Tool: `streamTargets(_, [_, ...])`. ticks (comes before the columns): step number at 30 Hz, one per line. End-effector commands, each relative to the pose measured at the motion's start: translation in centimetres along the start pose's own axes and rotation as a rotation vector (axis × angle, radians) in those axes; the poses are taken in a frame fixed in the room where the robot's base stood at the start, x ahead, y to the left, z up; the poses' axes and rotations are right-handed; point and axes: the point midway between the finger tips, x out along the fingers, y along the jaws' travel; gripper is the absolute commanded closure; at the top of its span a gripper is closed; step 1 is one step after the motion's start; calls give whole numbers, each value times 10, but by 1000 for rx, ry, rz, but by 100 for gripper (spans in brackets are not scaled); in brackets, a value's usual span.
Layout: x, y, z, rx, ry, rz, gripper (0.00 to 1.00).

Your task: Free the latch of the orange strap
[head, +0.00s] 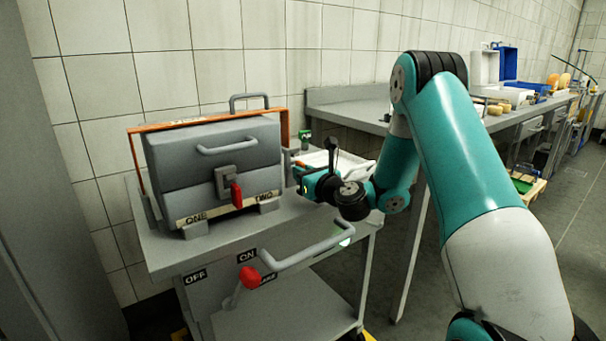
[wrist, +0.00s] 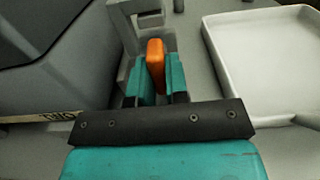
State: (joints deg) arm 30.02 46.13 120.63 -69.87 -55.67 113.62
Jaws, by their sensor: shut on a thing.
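The orange strap (head: 205,120) runs over the top and down the sides of a grey two-part box (head: 215,160). In the wrist view, an orange latch tab (wrist: 155,57) stands upright in a grey bracket (wrist: 137,22) beside the box. My gripper (wrist: 157,82) is shut on this tab, one teal finger on each side. In the head view, my gripper (head: 302,178) is at the box's right side, and its fingertips and the held tab are hard to make out there.
A white tray (wrist: 262,72) lies right of my gripper. The box stands on a grey cart with a handle (head: 305,250) and a red-knobbed lever (head: 249,277) in front. A red handle (head: 237,195) is on the box front. A grey bench (head: 350,112) stands behind.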

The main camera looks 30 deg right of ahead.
Motion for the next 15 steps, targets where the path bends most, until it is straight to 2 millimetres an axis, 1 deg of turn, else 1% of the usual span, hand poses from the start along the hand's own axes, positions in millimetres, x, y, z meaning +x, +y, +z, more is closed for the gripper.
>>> streamTargets(8, [0,0,0,-85,0,0,100])
streamTargets(15, [0,0,-1,-266,0,1,100])
